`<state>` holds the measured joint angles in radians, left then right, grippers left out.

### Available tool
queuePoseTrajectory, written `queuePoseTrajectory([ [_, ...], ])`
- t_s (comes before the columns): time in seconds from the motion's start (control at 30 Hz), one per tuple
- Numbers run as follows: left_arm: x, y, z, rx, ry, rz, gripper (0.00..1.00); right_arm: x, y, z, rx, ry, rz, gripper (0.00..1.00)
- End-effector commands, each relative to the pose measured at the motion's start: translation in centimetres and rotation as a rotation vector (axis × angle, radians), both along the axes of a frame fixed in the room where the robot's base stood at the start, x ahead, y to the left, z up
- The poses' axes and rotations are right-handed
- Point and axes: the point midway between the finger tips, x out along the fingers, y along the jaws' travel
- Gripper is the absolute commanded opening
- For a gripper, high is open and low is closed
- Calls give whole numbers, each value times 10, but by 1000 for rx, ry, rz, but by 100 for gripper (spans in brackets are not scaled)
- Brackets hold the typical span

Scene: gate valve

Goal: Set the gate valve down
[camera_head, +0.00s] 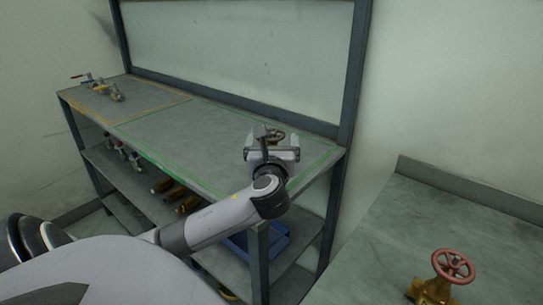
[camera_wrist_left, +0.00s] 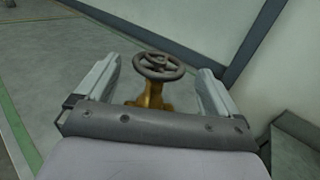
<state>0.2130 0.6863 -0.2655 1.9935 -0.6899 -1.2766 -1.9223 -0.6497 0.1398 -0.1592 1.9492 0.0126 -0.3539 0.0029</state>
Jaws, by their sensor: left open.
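A gate valve with a dark round handwheel (camera_wrist_left: 158,66) and a brass body (camera_wrist_left: 151,97) stands upright on the grey bench top, between my left gripper's fingers. In the head view its handwheel (camera_head: 277,134) shows just past the gripper, and the body is mostly hidden. My left gripper (camera_head: 271,141) is open around the valve, with a visible gap on both sides in the wrist view. The bench top (camera_head: 190,135) has a green taped outline, and the valve is near its right end. My right gripper is not in view.
Another gate valve with a red handwheel (camera_head: 453,266) stands on a separate table (camera_head: 400,235) at the right. Several small valves (camera_head: 97,86) sit at the bench's far left. Bench posts (camera_head: 352,75) rise close behind the gripper. The bench's middle is clear.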

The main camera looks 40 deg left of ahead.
Motion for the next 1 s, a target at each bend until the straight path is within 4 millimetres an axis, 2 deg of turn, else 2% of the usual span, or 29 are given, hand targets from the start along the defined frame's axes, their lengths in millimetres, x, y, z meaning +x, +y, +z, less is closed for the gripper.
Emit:
queuePoseTrajectory([
  [0.2,-29,-28,-1,-4,-1,-2,95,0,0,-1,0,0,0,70],
  [0.4,-45,-43,0,-1,0,0,95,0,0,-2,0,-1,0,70],
  [1.0,-49,-46,0,-1,-1,1,95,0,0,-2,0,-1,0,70],
])
